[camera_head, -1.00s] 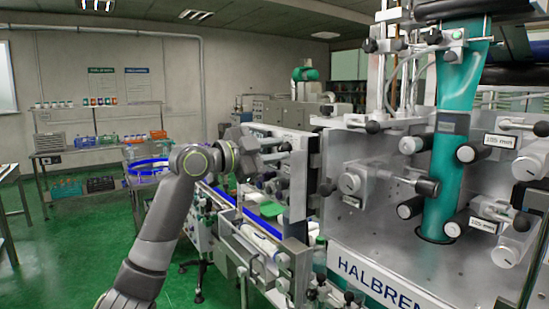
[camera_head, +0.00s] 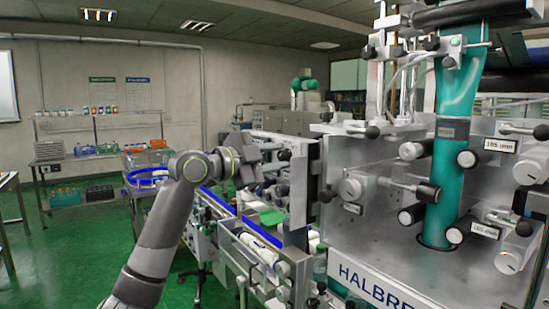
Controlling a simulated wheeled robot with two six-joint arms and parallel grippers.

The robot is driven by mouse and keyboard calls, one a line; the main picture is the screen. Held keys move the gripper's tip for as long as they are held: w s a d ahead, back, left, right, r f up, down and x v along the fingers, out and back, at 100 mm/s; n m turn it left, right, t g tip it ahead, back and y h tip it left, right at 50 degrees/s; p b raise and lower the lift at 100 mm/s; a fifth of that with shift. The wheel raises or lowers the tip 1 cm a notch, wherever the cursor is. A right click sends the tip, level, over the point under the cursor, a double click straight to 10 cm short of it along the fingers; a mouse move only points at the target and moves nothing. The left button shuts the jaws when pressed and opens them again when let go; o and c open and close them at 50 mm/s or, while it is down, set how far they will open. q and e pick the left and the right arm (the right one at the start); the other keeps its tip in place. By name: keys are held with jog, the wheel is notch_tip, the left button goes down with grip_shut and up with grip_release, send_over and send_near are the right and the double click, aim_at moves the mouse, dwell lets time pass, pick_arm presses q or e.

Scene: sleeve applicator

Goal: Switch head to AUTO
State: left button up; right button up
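The sleeve applicator (camera_head: 375,235), a grey steel machine with "HALBREN" lettering, fills the right half of the head view. A teal sleeve film (camera_head: 440,205) runs down its front between rollers and black-tipped knobs. No head selector or AUTO marking can be made out. My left gripper (camera_head: 275,157) is at the end of the grey arm from the left, by the steel plates at the machine's left side. Its fingers are small and blend with the plates, so I cannot tell whether they are open or touching anything. My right gripper is not in view.
A conveyor with blue rails (camera_head: 262,233) runs below my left gripper. A blue-rimmed round table (camera_head: 146,176) stands behind my arm. Shelves with bottles and bins (camera_head: 98,148) stand by the back wall.

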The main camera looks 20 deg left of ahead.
pick_arm(q)
jog(key=shift+o, duration=1.4)
jog(key=shift+s+a, duration=0.25)
jog(key=b+v, duration=0.6)
jog(key=v, duration=1)
jog(key=shift+s+a+b, duration=0.2)
jog(key=shift+s+b, duration=0.1)
jog(key=shift+b, duration=0.1)
